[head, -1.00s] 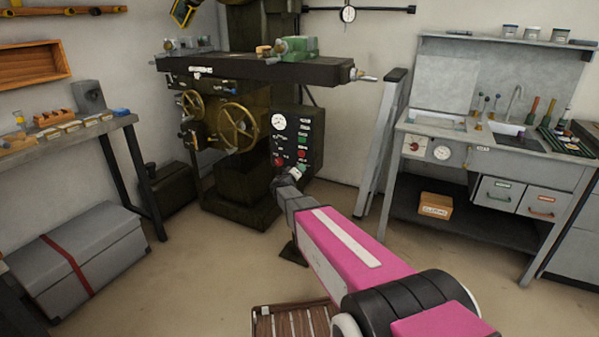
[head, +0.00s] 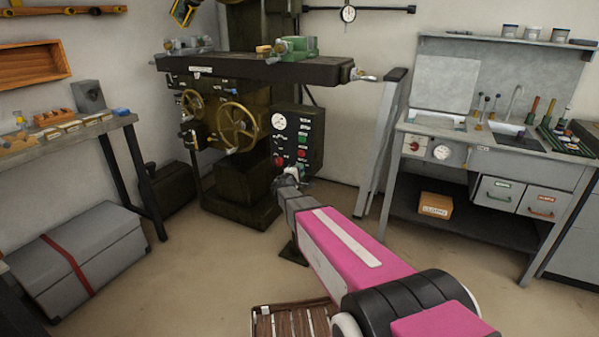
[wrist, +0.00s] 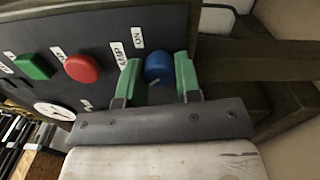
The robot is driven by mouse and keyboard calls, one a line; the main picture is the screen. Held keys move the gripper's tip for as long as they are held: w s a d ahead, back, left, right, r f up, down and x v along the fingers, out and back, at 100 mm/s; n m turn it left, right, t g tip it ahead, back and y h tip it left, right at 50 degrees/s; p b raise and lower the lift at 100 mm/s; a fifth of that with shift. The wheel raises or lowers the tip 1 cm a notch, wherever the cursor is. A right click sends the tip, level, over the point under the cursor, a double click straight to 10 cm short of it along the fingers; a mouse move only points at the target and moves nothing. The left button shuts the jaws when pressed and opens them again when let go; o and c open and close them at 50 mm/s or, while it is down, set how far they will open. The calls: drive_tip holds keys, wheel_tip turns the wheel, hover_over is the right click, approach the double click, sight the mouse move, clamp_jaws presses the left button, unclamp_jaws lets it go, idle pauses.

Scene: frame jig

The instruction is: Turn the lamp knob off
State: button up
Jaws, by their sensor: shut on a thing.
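The blue lamp knob (wrist: 158,67) is on the dark control panel, beside labels reading LAMP and ON. In the wrist view my gripper (wrist: 159,80) has its two green fingers on either side of the knob, shut on it. The knob's pointer position cannot be made out. In the head view my gripper (head: 289,176) is at the lower part of the control panel (head: 313,140) on the milling machine, and hides the knob there.
A red button (wrist: 82,68) and a green button (wrist: 36,67) sit on the same panel, left of the knob in the wrist view. A brass handwheel (head: 237,127) is left of the panel. A slatted wooden platform (head: 295,320) lies on the floor below my arm.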

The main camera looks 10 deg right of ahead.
drive_tip(key=shift+n, duration=0.3)
drive_tip(key=o, duration=0.9)
drive_tip(key=v, duration=1.1)
